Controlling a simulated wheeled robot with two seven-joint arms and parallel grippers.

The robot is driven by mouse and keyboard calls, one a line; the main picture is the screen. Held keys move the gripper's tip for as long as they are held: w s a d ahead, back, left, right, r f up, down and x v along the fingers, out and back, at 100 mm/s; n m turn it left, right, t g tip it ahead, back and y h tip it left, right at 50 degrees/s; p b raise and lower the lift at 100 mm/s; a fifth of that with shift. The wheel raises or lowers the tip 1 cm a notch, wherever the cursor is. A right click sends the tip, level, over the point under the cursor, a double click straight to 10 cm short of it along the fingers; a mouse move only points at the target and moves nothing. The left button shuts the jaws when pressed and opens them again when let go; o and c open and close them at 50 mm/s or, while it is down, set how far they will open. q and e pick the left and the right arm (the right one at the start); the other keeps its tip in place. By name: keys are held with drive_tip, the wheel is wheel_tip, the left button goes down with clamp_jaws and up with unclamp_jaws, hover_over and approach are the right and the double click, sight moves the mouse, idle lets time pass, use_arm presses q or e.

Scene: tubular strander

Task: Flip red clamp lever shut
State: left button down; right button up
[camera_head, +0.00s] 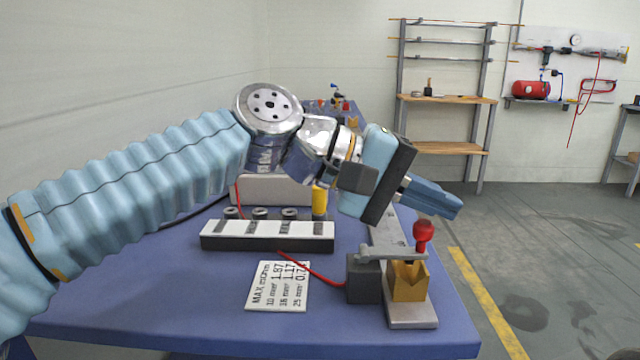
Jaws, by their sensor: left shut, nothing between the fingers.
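The red clamp lever knob (423,233) stands upright on a grey metal clamp arm, above a yellow V-shaped block (408,281) at the table's front right. The block sits on a grey metal base plate (412,315). My left gripper (455,207) is shut and empty. It is above and a little to the right of the red knob, apart from it in the picture. My left arm comes in from the left across the table. The right gripper is out of view.
A blue table (150,312) carries a white-topped terminal strip (268,236), a printed limit card (278,286) and a dark box (363,279) with a red wire. A yellow cylinder (319,201) stands behind the strip. A shelf rack (445,97) stands beyond open floor.

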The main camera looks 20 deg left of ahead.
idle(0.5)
use_arm(q)
drive_tip(key=shift+r+p, duration=0.5)
wheel_tip(320, 180, up, 3)
drive_tip(key=shift+p, duration=1.25)
wheel_tip(320, 180, up, 10)
